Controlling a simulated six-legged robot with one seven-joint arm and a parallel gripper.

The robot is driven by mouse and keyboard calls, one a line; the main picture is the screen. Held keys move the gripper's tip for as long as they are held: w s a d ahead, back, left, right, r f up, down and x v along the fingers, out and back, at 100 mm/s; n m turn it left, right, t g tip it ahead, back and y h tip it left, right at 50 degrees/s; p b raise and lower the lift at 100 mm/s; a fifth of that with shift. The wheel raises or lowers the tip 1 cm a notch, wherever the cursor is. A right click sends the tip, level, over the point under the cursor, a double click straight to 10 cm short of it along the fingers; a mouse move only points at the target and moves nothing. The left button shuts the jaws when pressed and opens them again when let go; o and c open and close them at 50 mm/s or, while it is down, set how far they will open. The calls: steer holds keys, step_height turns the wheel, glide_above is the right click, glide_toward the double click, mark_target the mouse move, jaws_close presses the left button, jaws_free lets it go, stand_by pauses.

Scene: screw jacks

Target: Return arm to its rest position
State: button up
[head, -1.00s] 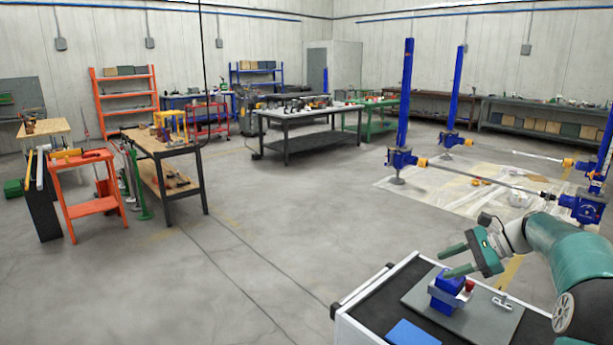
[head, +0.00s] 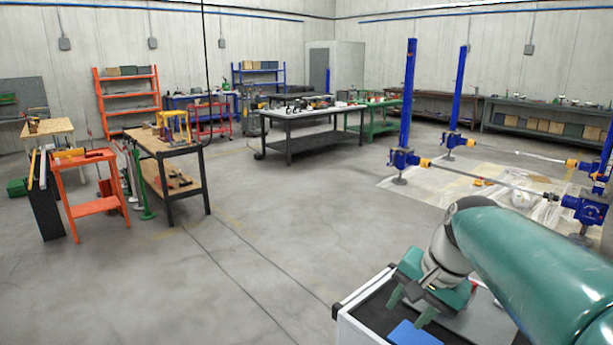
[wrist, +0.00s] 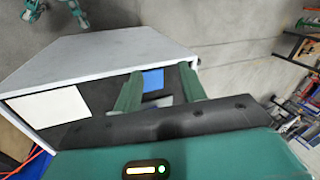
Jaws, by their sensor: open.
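My arm is teal and reaches in from the right edge of the head view, folded over the cart. My gripper (head: 410,306) points downward over the dark top of the white-sided cart (head: 345,328). Its two green fingers are apart with nothing between them. In the wrist view the gripper (wrist: 158,88) shows both fingers spread in front of the cart, with a blue patch (wrist: 153,79) visible between them. The same blue pad (head: 414,333) lies on the cart top in the head view. My arm hides most of the cart's grey plate (head: 484,308) and what stands on it.
Blue screw jacks (head: 402,160) joined by shafts stand at the right around a plastic sheet (head: 440,186). A wooden-topped workbench (head: 165,140) and an orange stand (head: 95,205) are at the left. The floor (head: 280,225) between is clear.

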steer(key=s+a+f+n+t+h, duration=0.1)
steer(key=s+f+n, duration=0.1)
steer(key=s, duration=0.5)
steer(key=s+a+f+n+t+h, duration=0.1)
steer(key=s+f+n, duration=0.1)
steer(key=s+n, duration=0.3)
steer(key=shift+s+a+t+h, duration=0.15)
steer(key=shift+s+t+h, duration=0.25)
steer(key=shift+s, duration=0.55)
